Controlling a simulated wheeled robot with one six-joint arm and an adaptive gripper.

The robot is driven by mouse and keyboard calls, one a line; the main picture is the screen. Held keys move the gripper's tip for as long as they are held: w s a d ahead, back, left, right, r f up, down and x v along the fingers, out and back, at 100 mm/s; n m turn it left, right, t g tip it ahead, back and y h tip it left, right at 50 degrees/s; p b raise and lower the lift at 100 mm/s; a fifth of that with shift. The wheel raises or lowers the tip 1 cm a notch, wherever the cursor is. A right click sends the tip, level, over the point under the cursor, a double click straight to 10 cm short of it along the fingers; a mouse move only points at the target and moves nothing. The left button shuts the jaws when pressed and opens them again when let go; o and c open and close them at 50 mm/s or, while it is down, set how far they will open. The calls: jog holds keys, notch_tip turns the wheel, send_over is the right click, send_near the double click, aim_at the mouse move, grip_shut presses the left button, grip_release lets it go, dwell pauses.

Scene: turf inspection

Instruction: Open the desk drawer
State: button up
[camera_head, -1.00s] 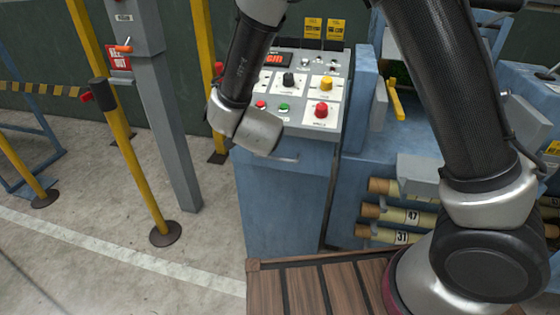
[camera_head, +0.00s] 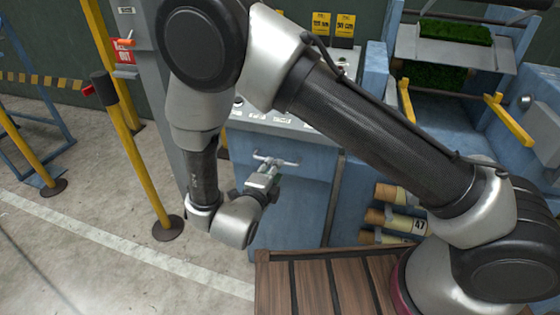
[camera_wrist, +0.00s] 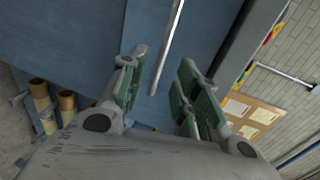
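The desk is a blue metal cabinet (camera_head: 300,215) under the control panel, with a drawer front (camera_head: 310,165) near its top. A thin metal bar handle (camera_head: 290,164) runs across that front. My gripper (camera_head: 268,167) is close in front of the handle in the head view. In the wrist view, my gripper (camera_wrist: 163,60) is open, with its green-padded fingers apart. The handle (camera_wrist: 170,40) shows as a pale bar between and beyond the fingertips. I cannot tell whether the bar is inside the grasp. The drawer looks shut. My arm hides much of the control panel.
Labelled rolls (camera_head: 395,220) sit in the blue rack to the right. A slatted wooden surface (camera_head: 320,275) lies in front of the cabinet. A yellow post (camera_head: 140,170) stands at left. The floor (camera_head: 90,230) at front left is clear.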

jog(key=x, duration=0.5)
jog(key=shift+w+d, duration=0.1)
jog(key=shift+w, duration=0.2)
grip_shut()
